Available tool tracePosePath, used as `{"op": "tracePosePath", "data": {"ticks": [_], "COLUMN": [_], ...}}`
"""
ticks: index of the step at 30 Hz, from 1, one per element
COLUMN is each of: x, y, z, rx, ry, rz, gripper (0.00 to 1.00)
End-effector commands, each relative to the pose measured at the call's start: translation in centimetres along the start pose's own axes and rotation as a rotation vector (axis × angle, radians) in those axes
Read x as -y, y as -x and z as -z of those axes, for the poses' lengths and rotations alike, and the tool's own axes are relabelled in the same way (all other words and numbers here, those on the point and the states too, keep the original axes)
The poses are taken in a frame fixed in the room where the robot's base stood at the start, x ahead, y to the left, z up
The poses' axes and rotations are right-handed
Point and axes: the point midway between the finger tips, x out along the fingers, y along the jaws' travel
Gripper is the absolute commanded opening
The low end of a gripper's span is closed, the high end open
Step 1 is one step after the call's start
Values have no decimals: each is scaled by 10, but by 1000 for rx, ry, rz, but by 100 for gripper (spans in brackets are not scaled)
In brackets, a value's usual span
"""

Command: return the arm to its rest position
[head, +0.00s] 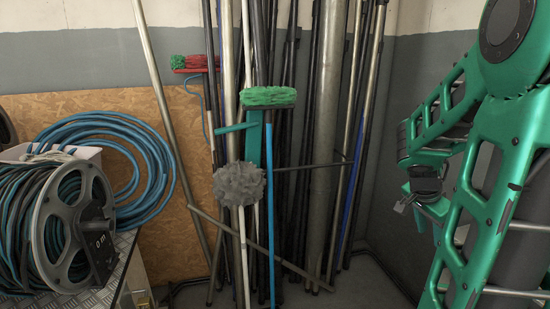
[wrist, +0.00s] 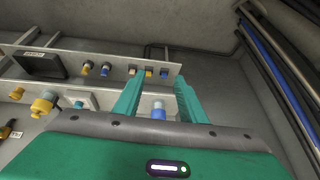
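My green arm (head: 505,130) is folded at the right side of the head view, with an elbow joint at the top right. My gripper (wrist: 161,78) shows in the wrist view as two teal fingers standing apart, with nothing held between them. A blue fitting (wrist: 158,112) appears between the fingers, on the rail behind them. In the head view the gripper is mostly hidden or too small to read, near the dark wrist part (head: 425,180).
In the head view, a hose reel (head: 75,235) stands on a metal table at the left, and a coiled blue hose (head: 150,165) leans behind it. Poles and brushes (head: 268,97) lean against the wall. In the wrist view, rails (wrist: 110,58) carry several fittings, and a black box (wrist: 40,65) sits left.

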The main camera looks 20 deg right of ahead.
Motion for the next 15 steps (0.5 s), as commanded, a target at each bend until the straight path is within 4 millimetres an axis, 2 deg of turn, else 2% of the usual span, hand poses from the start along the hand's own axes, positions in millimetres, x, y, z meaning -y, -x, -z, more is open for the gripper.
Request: {"op": "tracePosePath", "data": {"ticks": [1,3,9,12,15], "x": [-6,-18,-61,-84,-101], "y": [14,31,75,91,102], "z": [-22,-53,-132,-160,-179], "rx": [52,126,316,385,432], "ry": [101,256,708,897,1034], "rz": [15,31,106,145,176], "gripper": [38,38,38,38,38]}}
